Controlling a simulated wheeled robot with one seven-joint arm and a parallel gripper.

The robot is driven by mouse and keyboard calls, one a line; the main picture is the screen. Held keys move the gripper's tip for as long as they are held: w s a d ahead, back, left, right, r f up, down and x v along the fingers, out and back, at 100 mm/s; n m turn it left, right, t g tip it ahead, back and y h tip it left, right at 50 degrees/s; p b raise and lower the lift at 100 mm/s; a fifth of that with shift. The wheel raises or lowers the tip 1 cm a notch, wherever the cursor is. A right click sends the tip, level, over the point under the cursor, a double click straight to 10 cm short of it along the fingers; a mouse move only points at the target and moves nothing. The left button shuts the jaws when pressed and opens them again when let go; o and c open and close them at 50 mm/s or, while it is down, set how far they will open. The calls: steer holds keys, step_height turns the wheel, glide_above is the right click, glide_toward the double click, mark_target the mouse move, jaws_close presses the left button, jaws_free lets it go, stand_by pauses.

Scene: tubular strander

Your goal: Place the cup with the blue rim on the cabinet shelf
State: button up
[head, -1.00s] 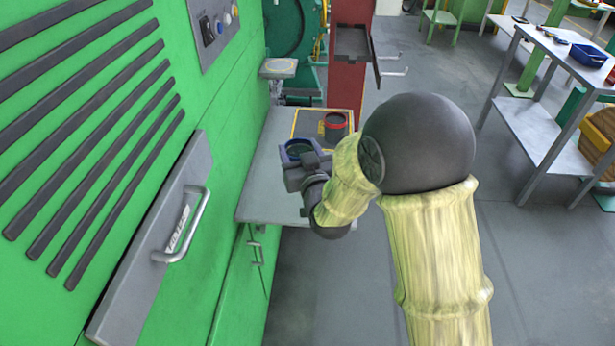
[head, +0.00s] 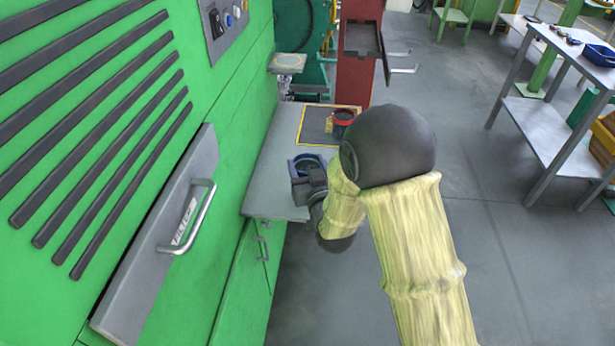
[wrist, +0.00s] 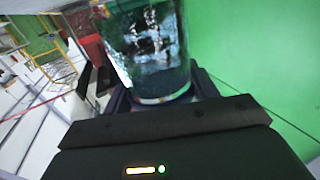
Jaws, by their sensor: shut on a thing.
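The cup with the blue rim (head: 306,163) is in my gripper (head: 304,174), above the front part of the grey shelf (head: 262,190) in the head view. In the wrist view the cup (wrist: 148,45) is a dark, shiny cylinder standing between the jaws of my gripper (wrist: 155,98). Its top is cut off there. My gripper is shut on the cup. My arm hides part of the shelf's right side. I cannot tell whether the cup's base touches the shelf.
A cup with a red rim (head: 342,123) stands on a dark, yellow-edged mat (head: 315,126) at the shelf's far end. The green cabinet wall (head: 150,180) with a handle (head: 190,217) borders the shelf's left. A red post (head: 358,70) rises behind. The shelf's middle is clear.

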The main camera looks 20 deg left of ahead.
steer(key=shift+f, duration=1.8)
steer(key=shift+f+b, duration=0.2)
steer(key=shift+b, duration=0.1)
steer(key=o, duration=1.1)
steer(key=shift+r, duration=0.1)
steer(key=shift+o, duration=0.2)
steer(key=shift+r, duration=0.1)
